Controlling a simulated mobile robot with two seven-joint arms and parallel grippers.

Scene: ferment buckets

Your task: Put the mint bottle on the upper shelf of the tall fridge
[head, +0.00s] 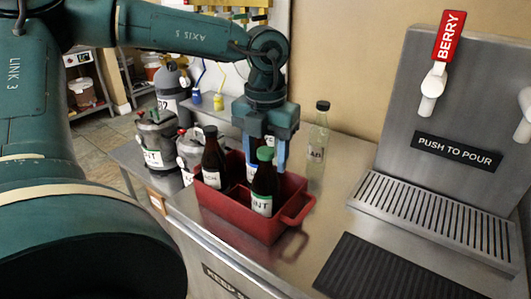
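The mint bottle (263,189) is dark, with a green cap and a white label partly reading "INT". It stands upright in the front of a red crate (257,226) on the steel counter. My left gripper (266,158) points down over the crate, its blue fingers apart. In the picture the mint bottle's cap lies between the fingers; the bottle appears in front of them, and I cannot tell whether they touch it. My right gripper is not in view. The tall fridge and its upper shelf do not show.
A dark-capped bottle (213,160) stands in the crate's left side; another label shows behind the mint bottle. A clear bottle (318,145) stands behind the crate. A tap tower (455,110) with a drip grate and a black mat (385,272) are on the right. Grey kegs (157,140) are left.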

